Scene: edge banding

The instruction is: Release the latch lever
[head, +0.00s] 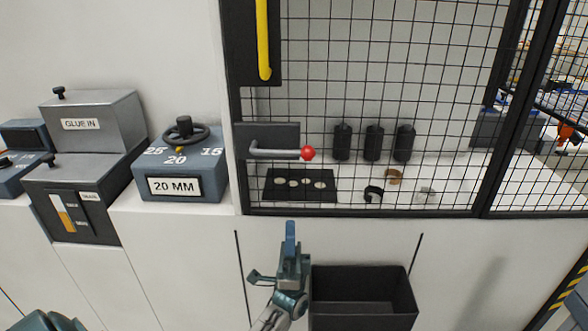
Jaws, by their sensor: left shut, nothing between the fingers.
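The latch lever (275,151) is a grey bent rod with a red ball knob (307,153) at its right end. It lies about horizontal, in front of a dark plate (258,132) at the lower left of the mesh door (420,80). My left gripper (290,232) is shut and empty, with its fingers pointing up. In the picture it sits below the lever and a little left of the red knob, apart from both. My right gripper is not in view.
A yellow handle (263,40) is above the lever. A black open bin (362,296) is right of my left gripper. Behind the mesh are black cylinders (374,143) and a dark holed plate (301,186). A 20 MM dial box (181,172) and glue unit (94,121) stand left.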

